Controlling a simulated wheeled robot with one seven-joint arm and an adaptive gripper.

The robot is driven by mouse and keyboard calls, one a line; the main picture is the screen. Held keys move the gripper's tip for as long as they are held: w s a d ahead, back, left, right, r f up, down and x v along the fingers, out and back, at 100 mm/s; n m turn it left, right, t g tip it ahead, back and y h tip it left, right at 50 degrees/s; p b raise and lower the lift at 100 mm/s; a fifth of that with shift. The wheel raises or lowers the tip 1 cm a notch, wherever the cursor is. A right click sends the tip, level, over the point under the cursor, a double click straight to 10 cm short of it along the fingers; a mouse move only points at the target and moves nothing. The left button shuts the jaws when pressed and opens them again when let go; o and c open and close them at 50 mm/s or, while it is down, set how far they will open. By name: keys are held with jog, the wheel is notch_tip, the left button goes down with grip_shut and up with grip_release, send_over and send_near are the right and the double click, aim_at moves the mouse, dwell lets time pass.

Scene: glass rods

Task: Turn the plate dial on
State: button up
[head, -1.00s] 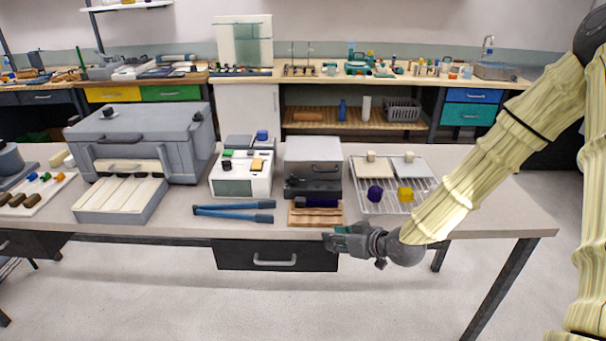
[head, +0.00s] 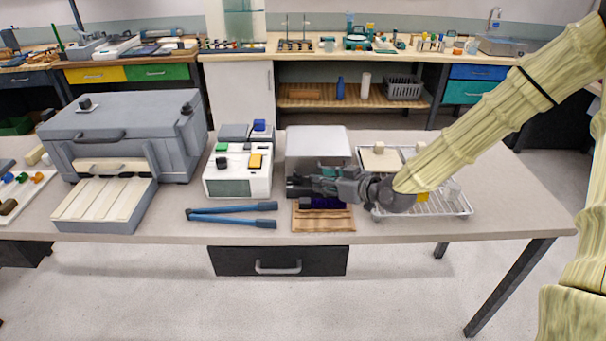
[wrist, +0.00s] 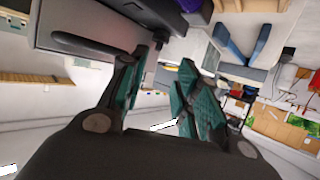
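I cannot single out the plate dial with certainty. A grey box (head: 318,143) with a dark front stands at the middle of the bench, and any dial on that front is hidden or too small to tell. My gripper (head: 322,184) is in front of this box, pointing left, over a wooden slatted board. In the wrist view my gripper (wrist: 162,62) has its two teal fingers apart with nothing between them. The box's grey body with a bar handle (wrist: 80,44) shows beyond the left finger there. I cannot tell whether the fingers touch the box.
A white unit (head: 238,172) with small coloured blocks stands left of the box. Blue tongs (head: 232,212) lie in front of it. A large grey kiln-like case (head: 125,135) is farther left. A wire rack (head: 440,207) is at right, partly behind my arm. A drawer (head: 277,261) hangs below.

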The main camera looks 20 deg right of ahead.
aim_at(300, 176)
jog(key=x, duration=0.3)
jog(key=shift+w+d+f+p, duration=0.15)
jog(key=shift+w+f+p, duration=0.1)
jog(key=shift+w+p, duration=0.1)
jog(key=shift+p+x, duration=0.5)
jog(key=shift+x, duration=2.35)
jog(key=shift+s, duration=0.1)
grip_shut()
